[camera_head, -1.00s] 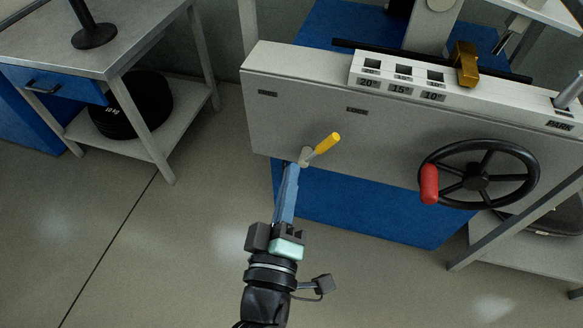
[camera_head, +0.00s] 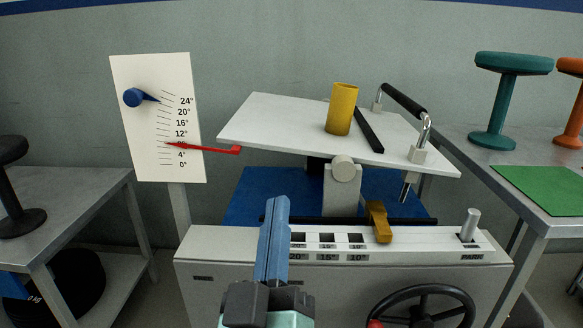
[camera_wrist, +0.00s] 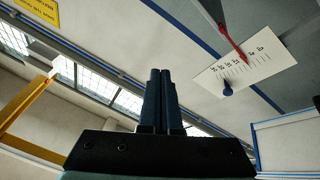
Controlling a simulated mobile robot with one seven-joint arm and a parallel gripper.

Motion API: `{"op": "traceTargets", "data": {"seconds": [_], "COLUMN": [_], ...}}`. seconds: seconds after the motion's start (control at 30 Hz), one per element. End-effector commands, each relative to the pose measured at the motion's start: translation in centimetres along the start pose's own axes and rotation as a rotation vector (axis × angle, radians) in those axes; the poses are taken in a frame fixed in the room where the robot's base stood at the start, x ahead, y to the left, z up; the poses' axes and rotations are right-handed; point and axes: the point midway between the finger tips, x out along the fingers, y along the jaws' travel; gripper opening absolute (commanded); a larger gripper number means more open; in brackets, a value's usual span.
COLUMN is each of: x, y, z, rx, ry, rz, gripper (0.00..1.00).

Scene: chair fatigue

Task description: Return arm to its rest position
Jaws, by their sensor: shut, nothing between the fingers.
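My gripper (camera_head: 277,205) points up in front of the grey machine (camera_head: 230,243) in the head view. Its blue fingers are closed together and hold nothing. In the wrist view the gripper (camera_wrist: 161,75) also shows its fingers side by side, pointing toward the wall and ceiling. The fingers cover part of the machine's top slots and the blue base behind. No contact with the machine can be made out.
A tilted white board (camera_head: 285,122) carries a yellow cylinder (camera_head: 342,108). An angle scale (camera_head: 150,85) with a red pointer (camera_head: 210,147) stands at left. A brown lever (camera_head: 378,222) and black handwheel (camera_head: 425,295) are close by. Side tables (camera_head: 75,195) flank the machine.

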Motion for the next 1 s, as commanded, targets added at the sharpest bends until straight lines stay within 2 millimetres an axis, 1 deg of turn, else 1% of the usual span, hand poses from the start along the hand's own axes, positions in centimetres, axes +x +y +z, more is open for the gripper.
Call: {"op": "traceTargets", "data": {"seconds": [0.03,0.07,0.1,0.17,0.2,0.27,0.3,0.5,0.53,0.77,1.0], "x": [1.6,2.2,2.8,3.5,3.7,3.9,3.9,3.2,3.8,6.0,9.0], "y": [2.7,3.9,5.5,7.5,8.7,10.4,11.4,15.5,15.7,17.8,20.9], "z": [-3.5,-5.2,-7.3,-10.2,-12.1,-14.7,-16.3,-23.9,-24.4,-28.4,-34.3], "rx": [0.073,0.117,0.172,0.248,0.293,0.353,0.388,0.529,0.526,0.522,0.521], "ry": [0.053,0.080,0.113,0.164,0.198,0.246,0.278,0.420,0.408,0.403,0.402], "rz": [0.038,0.051,0.064,0.076,0.079,0.080,0.078,0.042,0.041,0.042,0.042], "gripper": [0.00,0.00,0.00,0.00,0.00,0.00,0.00,0.00,0.00,0.00,0.00]}}
